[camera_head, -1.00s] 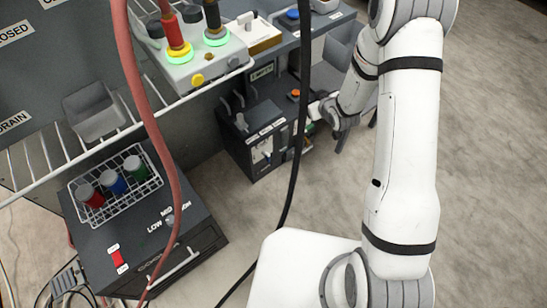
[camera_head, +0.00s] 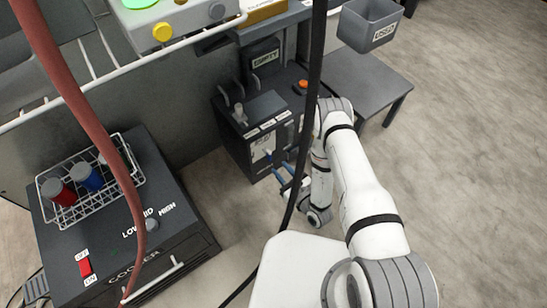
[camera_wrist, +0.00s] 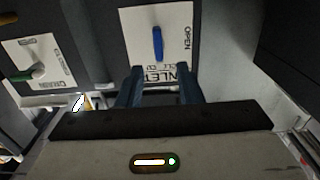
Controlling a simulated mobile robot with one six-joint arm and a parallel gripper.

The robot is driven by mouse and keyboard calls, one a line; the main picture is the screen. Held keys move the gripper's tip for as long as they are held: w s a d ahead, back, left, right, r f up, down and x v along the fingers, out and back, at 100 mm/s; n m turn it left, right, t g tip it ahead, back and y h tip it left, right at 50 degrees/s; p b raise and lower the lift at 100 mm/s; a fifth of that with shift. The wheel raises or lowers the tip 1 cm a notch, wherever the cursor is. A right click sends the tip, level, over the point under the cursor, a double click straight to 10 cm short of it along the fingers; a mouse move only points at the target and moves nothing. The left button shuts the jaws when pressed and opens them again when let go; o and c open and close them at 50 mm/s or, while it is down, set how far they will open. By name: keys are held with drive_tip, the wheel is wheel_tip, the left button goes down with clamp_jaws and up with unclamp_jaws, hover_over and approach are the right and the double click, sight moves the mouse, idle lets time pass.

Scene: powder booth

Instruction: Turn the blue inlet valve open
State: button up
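The blue inlet valve handle (camera_wrist: 157,43) stands upright in the wrist view on a white plate (camera_wrist: 177,20). The plate reads INLET at its lower edge and OPEN along its right side. In the head view the plate is on the front of the black cabinet (camera_head: 233,148), and the handle is too small to make out clearly. My gripper (camera_wrist: 159,72) has its two blue fingers apart with nothing between them. In the wrist view the handle lies just beyond the fingertips, between their lines. In the head view my gripper (camera_head: 283,175) is low in front of the cabinet.
A second plate labelled DRAIN (camera_wrist: 38,58) with a green-ended handle is left in the wrist view. A black cable (camera_head: 305,150) hangs near my arm. The cooler (camera_head: 150,220) is left.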

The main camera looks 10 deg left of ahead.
sight(271, 157)
drive_tip(key=b+x, duration=0.2)
drive_tip(key=x, duration=0.5)
drive_tip(key=shift+w, duration=0.1)
drive_tip(key=shift+c, duration=0.4)
clamp_jaws()
